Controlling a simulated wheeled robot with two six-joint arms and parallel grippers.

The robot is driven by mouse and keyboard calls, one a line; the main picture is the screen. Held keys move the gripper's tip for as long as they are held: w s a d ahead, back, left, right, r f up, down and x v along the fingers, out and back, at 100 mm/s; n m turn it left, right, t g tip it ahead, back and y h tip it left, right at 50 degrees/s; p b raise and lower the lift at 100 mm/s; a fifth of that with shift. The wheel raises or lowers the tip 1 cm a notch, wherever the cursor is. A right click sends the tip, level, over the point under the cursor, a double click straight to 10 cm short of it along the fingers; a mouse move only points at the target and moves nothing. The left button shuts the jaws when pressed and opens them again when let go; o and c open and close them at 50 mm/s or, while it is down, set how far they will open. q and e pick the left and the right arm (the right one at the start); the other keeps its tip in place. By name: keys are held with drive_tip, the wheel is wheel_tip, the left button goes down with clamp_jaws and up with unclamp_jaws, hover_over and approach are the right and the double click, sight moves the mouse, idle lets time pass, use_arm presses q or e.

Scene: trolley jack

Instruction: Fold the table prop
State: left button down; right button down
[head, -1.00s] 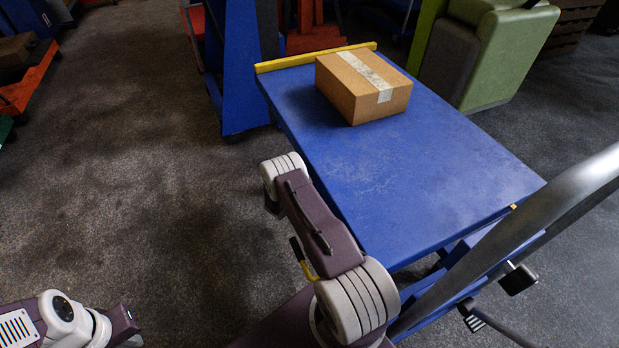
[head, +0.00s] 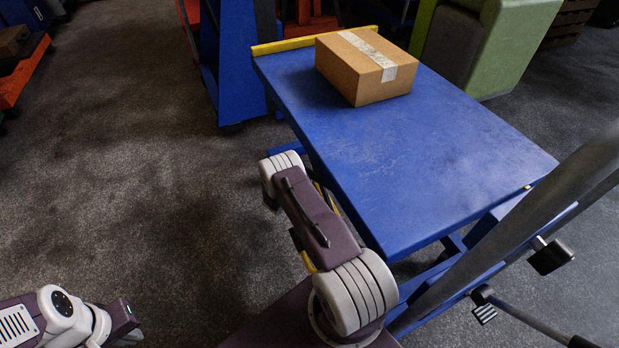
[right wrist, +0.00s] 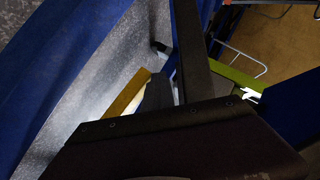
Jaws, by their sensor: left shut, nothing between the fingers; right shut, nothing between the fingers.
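A blue lift table (head: 430,150) stands right of centre in the head view. A narrow yellow bar (head: 306,262) shows in part beside its near left side, behind my right arm; it may be the prop. A yellow bar (right wrist: 128,95) also shows under blue metal in the right wrist view; I cannot tell if it is the same bar. My right gripper is hidden in the head view; its dark, shut end (right wrist: 155,95) seems to show in the right wrist view, close to the bar, contact unclear. My left gripper (head: 127,322) is shut and empty at lower left, far from the table.
A taped cardboard box (head: 365,68) sits on the table's far end, near a yellow end strip (head: 300,42). A grey handle bar (head: 520,220) rises at right. A blue frame (head: 240,70) and a green bin (head: 510,45) stand behind. Floor at left is clear.

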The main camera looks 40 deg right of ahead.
drive_tip(key=shift+w+f, duration=0.1)
drive_tip(key=shift+f, duration=0.15)
drive_tip(key=p+v, duration=0.6)
drive_tip(key=v, duration=0.3)
drive_tip(key=shift+r, duration=0.25)
